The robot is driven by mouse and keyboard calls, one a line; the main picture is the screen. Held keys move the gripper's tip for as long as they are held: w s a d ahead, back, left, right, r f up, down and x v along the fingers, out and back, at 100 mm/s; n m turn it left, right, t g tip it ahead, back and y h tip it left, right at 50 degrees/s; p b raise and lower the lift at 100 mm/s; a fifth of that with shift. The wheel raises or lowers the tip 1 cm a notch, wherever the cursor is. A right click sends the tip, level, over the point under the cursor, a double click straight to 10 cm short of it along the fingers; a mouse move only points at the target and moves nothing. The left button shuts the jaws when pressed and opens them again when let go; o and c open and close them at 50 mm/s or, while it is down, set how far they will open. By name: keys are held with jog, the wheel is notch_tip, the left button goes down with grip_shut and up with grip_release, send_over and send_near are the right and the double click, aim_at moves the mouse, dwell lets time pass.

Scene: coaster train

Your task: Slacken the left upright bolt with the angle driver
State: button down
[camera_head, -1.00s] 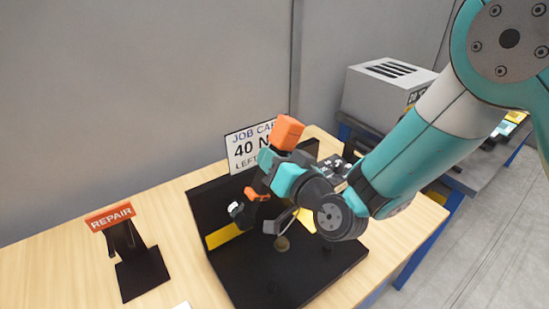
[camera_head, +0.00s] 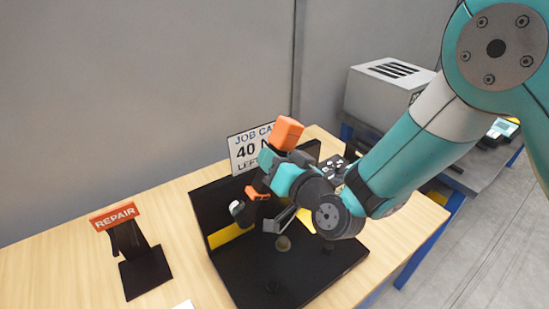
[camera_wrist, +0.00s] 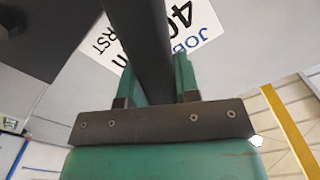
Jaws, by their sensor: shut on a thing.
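My gripper (camera_head: 272,172) is shut on the angle driver, which has an orange block (camera_head: 287,133) at its top end and a smaller orange part (camera_head: 249,193) lower down. In the wrist view the dark driver shaft (camera_wrist: 151,50) runs between the two green fingers of my gripper (camera_wrist: 157,78). The driver's low end is over the black fixture (camera_head: 215,190), near its upright back panel. A pale grey, dark-edged piece (camera_head: 238,208) shows there beside the yellow stripe. I cannot tell whether it is the left upright bolt or whether the driver touches it.
A job card (camera_head: 244,150) reading "40 N" and "LEFT" stands behind the fixture. A REPAIR stand (camera_head: 145,271) is on the wooden table (camera_head: 60,265) at left, with bare table around it. A grey box (camera_head: 385,95) stands on another bench at back right.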

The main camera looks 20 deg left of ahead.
jog(key=shift+w+a+r+p, duration=0.15)
jog(key=shift+w+a+p, duration=0.1)
jog(key=shift+p, duration=0.1)
dwell(0.6)
jog(key=shift+r, duration=0.15)
dwell(0.7)
jog(key=shift+s+d+b, duration=0.1)
jog(key=shift+d+b, duration=0.1)
jog(key=shift+b, duration=0.45)
dwell(1.0)
